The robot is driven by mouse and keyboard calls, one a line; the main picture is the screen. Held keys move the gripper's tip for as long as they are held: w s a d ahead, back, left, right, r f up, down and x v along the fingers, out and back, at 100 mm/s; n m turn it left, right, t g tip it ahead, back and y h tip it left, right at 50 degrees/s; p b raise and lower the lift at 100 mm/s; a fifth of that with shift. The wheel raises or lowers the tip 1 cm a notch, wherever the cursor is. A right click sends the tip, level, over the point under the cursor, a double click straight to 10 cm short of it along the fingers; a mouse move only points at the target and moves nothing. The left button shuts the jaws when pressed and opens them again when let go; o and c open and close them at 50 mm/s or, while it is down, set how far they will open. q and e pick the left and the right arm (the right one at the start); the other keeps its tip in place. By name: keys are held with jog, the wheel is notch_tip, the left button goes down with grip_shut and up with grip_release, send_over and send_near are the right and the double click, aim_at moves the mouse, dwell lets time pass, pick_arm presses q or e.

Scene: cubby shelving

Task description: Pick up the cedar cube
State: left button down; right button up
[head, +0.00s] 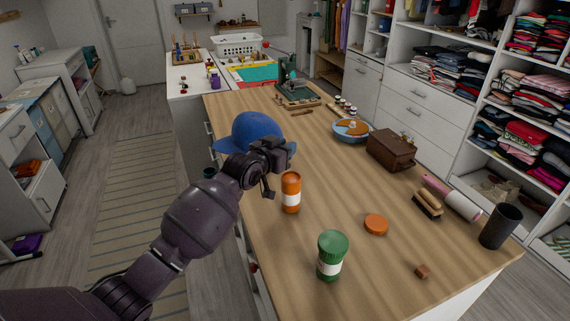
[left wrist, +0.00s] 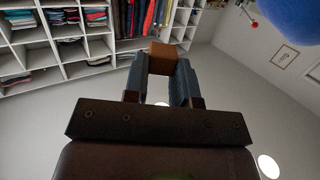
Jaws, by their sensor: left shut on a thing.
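My left gripper (head: 280,157) hangs over the near-left part of the wooden table, beside the blue cap and above the orange-lidded jar. In the left wrist view its two fingers (left wrist: 162,82) are shut on a brown wooden cube (left wrist: 163,56) held at their tips. This held cube cannot be made out in the head view. Another small reddish-brown cube (head: 422,271) lies on the table near its front right edge, well apart from the gripper. The pictures do not settle which cube is the cedar one. My right gripper is not in view.
A brush (head: 428,205), dark cup (head: 500,228) and wooden box (head: 391,150) are to the right. The table's middle is clear.

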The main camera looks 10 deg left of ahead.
pick_arm(q)
notch_tip(320, 180, up, 12)
jog(key=shift+r, duration=0.2)
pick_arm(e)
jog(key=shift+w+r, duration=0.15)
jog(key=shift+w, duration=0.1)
pick_arm(q)
jog(key=shift+f, duration=0.1)
notch_tip(320, 180, down, 15)
jog(key=s+b, duration=0.1)
jog(key=b, duration=0.4)
jog(key=shift+s+a, duration=0.3)
jog(key=shift+a, duration=0.05)
jog(key=c, duration=0.9)
grip_release()
jog(key=shift+o, duration=0.2)
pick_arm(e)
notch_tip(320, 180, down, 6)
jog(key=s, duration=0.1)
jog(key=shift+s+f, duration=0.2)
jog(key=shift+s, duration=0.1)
